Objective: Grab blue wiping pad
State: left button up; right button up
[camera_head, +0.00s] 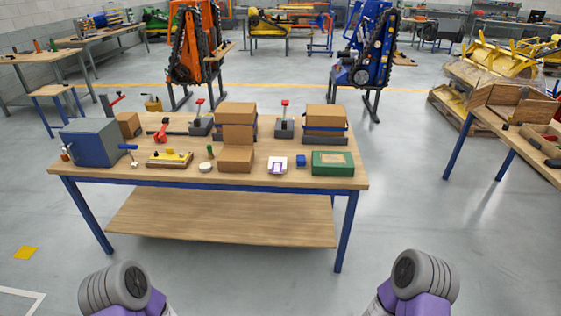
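A small blue block (301,161), which looks like the blue wiping pad, lies near the front right of the workbench top (220,178). Grey and purple links of my two arms show at the bottom left and bottom right, well short of the bench. Neither gripper is in view.
Cardboard boxes (236,158) stand left of and behind the blue block. A blue-grey case (91,142) and a yellow-topped item (170,159) are on the left. A lower shelf (222,219) spans the legs. The floor before the bench is clear.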

aim_at(300, 160)
jog(key=u, duration=0.8)
jog(key=i, duration=0.8)
jog(key=u, duration=0.4)
jog(key=i, duration=0.85)
jog(key=z, duration=0.45)
